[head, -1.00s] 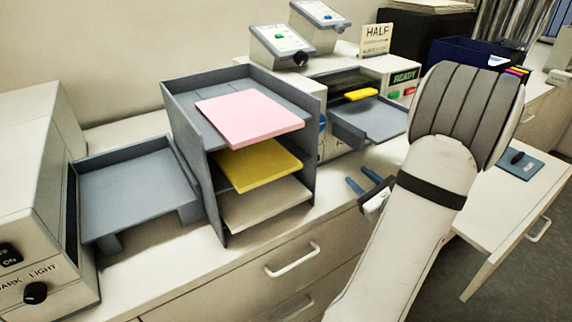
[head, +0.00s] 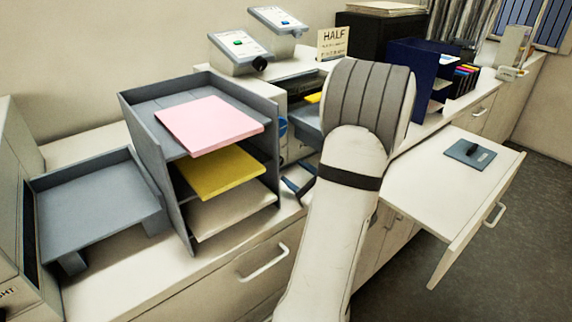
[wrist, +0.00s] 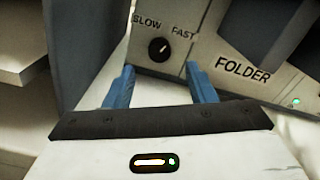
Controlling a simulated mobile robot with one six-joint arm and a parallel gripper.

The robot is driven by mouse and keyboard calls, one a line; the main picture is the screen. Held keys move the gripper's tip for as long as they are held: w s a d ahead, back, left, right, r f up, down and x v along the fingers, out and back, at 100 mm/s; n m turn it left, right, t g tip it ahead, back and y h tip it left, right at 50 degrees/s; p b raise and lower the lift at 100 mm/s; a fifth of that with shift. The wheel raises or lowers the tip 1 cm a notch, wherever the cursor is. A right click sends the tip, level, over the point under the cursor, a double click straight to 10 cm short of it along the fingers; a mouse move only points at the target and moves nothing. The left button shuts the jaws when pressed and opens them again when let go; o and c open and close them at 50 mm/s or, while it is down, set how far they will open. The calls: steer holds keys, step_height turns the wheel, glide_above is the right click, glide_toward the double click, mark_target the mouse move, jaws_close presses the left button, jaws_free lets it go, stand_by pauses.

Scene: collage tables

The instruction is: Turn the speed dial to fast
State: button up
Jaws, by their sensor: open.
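The speed dial (wrist: 159,50) is a round black knob with a pale mark, on the beige front panel of the folder machine (wrist: 207,52). The words SLOW and FAST stand above it at left and right. The mark appears to point up, slightly right, but is too small to read surely. My gripper (wrist: 160,67) is open and empty, with blue fingers apart below and on either side of the dial, not visibly touching it. In the head view my gripper (head: 298,182) is low beside the paper trays, partly covered by my arm, and the dial is hidden.
A grey tray stack (head: 128,135) with pink, yellow and white paper stands close left of my gripper. An open drawer (head: 425,185) juts out at right, with a small blue-grey plate (head: 470,153) on it. Floor is clear at far right.

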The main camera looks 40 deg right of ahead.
steer(key=w, duration=0.3)
steer(key=w+p, duration=0.1)
steer(key=w, duration=0.1)
steer(key=shift+w+d, duration=0.25)
steer(key=shift+w, duration=0.1)
steer(key=shift+c, duration=0.5)
steer(key=c, duration=0.9)
steer(key=shift+m, duration=2.3)
steer(key=o, duration=1)
